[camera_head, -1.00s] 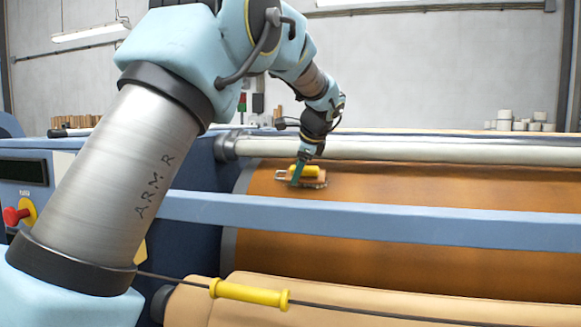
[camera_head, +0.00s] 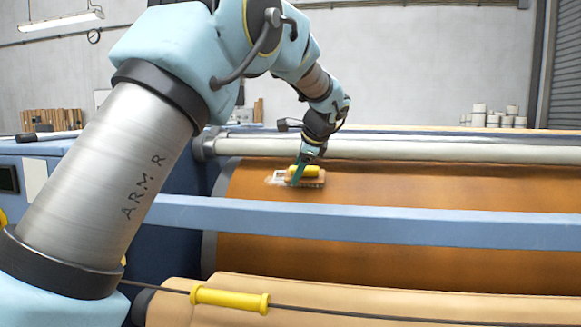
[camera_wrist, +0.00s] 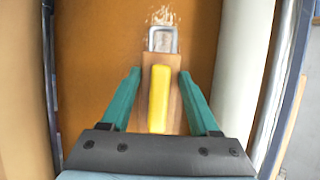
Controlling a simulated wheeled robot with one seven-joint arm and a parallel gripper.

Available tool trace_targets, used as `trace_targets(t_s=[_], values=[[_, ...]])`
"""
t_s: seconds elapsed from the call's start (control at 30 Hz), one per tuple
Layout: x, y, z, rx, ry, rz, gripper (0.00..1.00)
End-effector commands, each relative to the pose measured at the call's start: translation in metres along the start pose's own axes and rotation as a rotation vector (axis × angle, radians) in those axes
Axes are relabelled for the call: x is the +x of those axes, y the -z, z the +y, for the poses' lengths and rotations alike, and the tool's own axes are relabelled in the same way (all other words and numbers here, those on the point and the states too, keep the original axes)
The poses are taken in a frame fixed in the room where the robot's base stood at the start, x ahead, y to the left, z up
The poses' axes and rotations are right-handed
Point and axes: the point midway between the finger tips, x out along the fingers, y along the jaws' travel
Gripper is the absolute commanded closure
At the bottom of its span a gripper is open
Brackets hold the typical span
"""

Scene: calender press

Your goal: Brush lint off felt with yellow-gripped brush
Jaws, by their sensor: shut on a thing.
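The brush has a yellow grip (camera_wrist: 158,95) on a flat wooden block (camera_wrist: 174,120). A grey metal loop (camera_wrist: 163,38) is at its far end in the wrist view. My gripper (camera_wrist: 160,74) has its teal fingers on both sides of the wooden block and is shut on it. In the head view my gripper (camera_head: 298,176) holds the brush (camera_head: 312,181) at the upper part of the orange-brown felt (camera_head: 400,190). The bristles are hidden under the block. Pale lint (camera_wrist: 162,14) lies just beyond the loop.
A blue rail (camera_head: 400,222) crosses in front of the felt roll. A pale roller (camera_head: 400,148) runs behind it. A cord with a yellow sleeve (camera_head: 230,298) spans the front over a tan roll (camera_head: 400,312). Felt to the right is clear.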

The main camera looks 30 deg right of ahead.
Motion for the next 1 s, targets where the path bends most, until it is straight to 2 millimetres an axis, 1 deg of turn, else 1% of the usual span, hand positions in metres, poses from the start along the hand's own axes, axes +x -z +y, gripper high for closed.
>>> trace_targets(t_s=[0.03,0.17,0.4,0.57,0.83,1.0], values=[[-0.003,0.006,0.0,0.002,-0.001,0.003,0.83],[-0.007,0.013,0.0,0.002,-0.001,0.002,0.83],[-0.005,0.013,0.0,-0.002,-0.001,0.0,0.83],[-0.002,0.005,0.0,-0.002,-0.002,-0.001,0.83],[0.006,-0.016,0.0,-0.002,-0.002,-0.002,0.83],[0.007,-0.02,0.0,-0.002,-0.001,-0.001,0.83]])
